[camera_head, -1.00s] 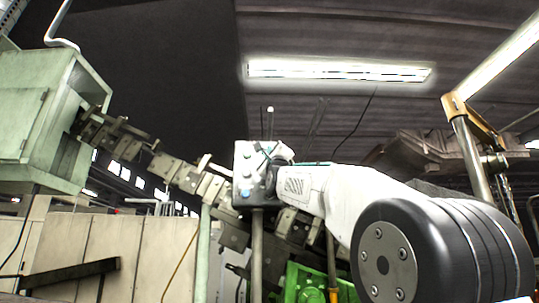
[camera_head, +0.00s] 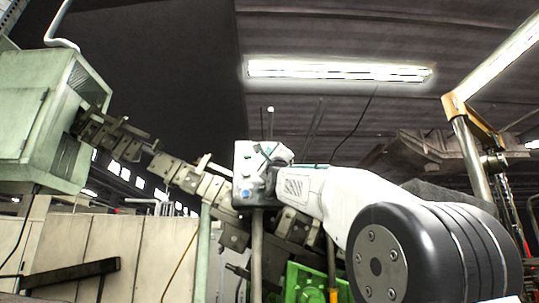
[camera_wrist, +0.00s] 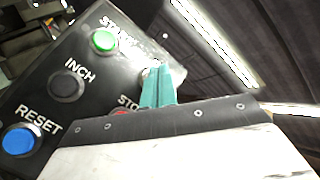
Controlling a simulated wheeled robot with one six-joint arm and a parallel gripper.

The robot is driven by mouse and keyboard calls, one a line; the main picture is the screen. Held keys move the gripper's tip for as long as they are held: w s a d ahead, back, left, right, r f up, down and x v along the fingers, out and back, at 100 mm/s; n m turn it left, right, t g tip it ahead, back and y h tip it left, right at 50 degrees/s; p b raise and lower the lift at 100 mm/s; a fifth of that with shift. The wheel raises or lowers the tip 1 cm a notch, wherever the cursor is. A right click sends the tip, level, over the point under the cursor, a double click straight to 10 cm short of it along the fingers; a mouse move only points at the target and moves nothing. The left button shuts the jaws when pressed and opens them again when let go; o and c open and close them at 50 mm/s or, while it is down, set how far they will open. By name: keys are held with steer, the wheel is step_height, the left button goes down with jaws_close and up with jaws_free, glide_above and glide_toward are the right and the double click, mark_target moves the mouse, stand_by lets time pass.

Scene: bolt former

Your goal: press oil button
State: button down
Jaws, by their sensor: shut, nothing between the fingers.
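The control box (camera_head: 244,150) stands on a post in the head view, partly covered by my wrist. In the wrist view its dark panel (camera_wrist: 92,62) carries a green START button (camera_wrist: 103,41), a black INCH button (camera_wrist: 67,85), a blue RESET button (camera_wrist: 18,141) and a red STOP button (camera_wrist: 121,114), mostly hidden by my gripper. My gripper (camera_wrist: 160,70) is shut, its teal fingers together at the panel's right part, over a pale-rimmed spot. I cannot tell whether the tips touch it. No oil label is readable; the panel behind the fingers is hidden.
A slanted chain-like conveyor (camera_head: 160,165) runs behind the box from a pale green cabinet (camera_head: 40,120) at left. A green machine part (camera_head: 305,282) sits below my arm. A yellow-topped post (camera_head: 470,150) stands at right.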

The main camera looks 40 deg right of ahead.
steer(key=shift+w+d, duration=0.25)
steer(key=shift+w, duration=0.1)
stand_by(0.7)
stand_by(0.4)
steer(key=shift+s+a, duration=0.45)
steer(key=shift+s, duration=0.25)
steer(key=s+a, duration=0.1)
steer(key=s, duration=0.1)
steer(key=s+a, duration=0.2)
steer(key=shift+s, duration=0.1)
steer(key=shift+d, duration=0.1)
stand_by(0.8)
